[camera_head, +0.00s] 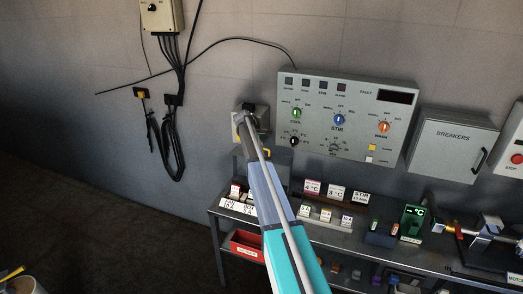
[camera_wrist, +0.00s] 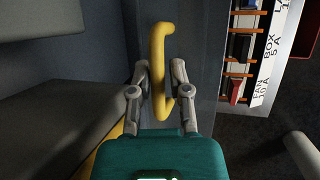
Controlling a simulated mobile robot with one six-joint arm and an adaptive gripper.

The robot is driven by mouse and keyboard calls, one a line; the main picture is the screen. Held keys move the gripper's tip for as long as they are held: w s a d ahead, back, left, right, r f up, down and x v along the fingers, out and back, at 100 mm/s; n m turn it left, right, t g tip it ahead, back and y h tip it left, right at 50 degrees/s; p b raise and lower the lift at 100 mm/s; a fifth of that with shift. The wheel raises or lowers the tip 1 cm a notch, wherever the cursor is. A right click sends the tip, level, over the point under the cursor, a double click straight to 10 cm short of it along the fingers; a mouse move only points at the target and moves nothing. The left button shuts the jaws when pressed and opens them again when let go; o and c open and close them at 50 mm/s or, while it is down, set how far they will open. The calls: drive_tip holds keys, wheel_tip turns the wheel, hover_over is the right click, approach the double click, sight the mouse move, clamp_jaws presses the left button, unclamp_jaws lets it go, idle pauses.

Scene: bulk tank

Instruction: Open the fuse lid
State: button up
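The fuse lid (camera_wrist: 203,70) is a dark grey panel with a yellow C-shaped handle (camera_wrist: 160,75). In the head view the lid (camera_head: 281,170) stands behind the fuse row, partly hidden by my arm, with its handle (camera_head: 267,153) near the top. The fuses (camera_wrist: 236,90) show uncovered beside the lid in the wrist view, next to a white label strip (camera_wrist: 264,85). My gripper (camera_wrist: 160,68) has one finger on each side of the handle. Whether the fingers press on it is not clear. In the head view my arm hides the fingers.
A control panel (camera_head: 345,115) and a breakers box (camera_head: 452,145) hang on the wall. The bench (camera_head: 330,236) carries small signs, a green display (camera_head: 412,221) and metal fittings (camera_head: 490,235). A red bin (camera_head: 246,246) sits below.

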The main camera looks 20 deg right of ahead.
drive_tip(key=shift+o, duration=1.1)
drive_tip(key=shift+s+a, duration=0.1)
drive_tip(key=shift+s, duration=0.05)
